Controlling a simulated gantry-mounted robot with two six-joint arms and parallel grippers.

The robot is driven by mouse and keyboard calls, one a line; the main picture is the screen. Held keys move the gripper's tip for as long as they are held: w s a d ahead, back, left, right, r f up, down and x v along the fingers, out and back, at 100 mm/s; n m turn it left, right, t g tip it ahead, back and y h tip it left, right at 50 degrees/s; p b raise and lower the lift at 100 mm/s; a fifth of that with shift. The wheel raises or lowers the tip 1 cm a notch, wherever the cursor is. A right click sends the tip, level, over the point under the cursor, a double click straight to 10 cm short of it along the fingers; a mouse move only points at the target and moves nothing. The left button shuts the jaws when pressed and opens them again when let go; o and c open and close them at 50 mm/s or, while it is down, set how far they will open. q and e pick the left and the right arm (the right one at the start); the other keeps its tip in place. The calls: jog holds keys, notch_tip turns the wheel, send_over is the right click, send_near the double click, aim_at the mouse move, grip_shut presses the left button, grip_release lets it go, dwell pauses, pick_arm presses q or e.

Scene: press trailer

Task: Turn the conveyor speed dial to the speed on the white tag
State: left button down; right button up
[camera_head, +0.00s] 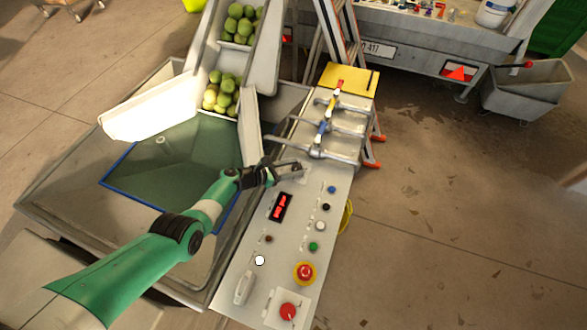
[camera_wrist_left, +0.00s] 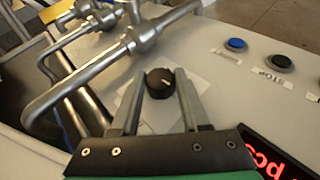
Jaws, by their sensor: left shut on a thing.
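The black speed dial (camera_wrist_left: 158,86) sits on a pale square plate in the left wrist view, with a small light mark on its face. My left gripper (camera_head: 296,169) is over the upper part of the control panel (camera_head: 262,289). In the left wrist view its fingers stand on either side of the dial, shut on it. In the head view the gripper hides the dial. A display with red digits (camera_head: 281,207) is below the gripper; its edge shows in the left wrist view (camera_wrist_left: 272,160). I cannot make out a white speed tag. My right gripper is out of view.
Metal pipes with valve handles (camera_head: 322,128) stand just above the dial. Several buttons, including a blue one (camera_head: 332,189) and a red emergency stop (camera_head: 305,272), line the panel's right side. A hopper with green fruit (camera_head: 221,93) stands to the upper left.

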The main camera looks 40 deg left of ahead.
pick_arm(q)
jog(key=shift+c, duration=2)
grip_release()
jog(key=shift+s+r+p, duration=0.15)
jog(key=shift+r+p, duration=0.05)
jog(key=shift+p, duration=0.1)
jog(key=p+v, duration=0.4)
jog(key=shift+s+a+r+p, duration=0.15)
jog(key=shift+r+p, duration=0.2)
jog(key=shift+r, duration=0.1)
jog(key=p+v, duration=0.1)
jog(key=v, duration=0.1)
jog(key=p+v, duration=0.1)
jog(key=v, duration=0.1)
jog(key=p+v, duration=0.1)
jog(key=v, duration=0.1)
jog(key=shift+s+f+p, duration=0.2)
jog(key=shift+f+p, duration=0.05)
jog(key=shift+p, duration=0.05)
jog(key=shift+s, duration=0.25)
jog(key=shift+f, duration=0.1)
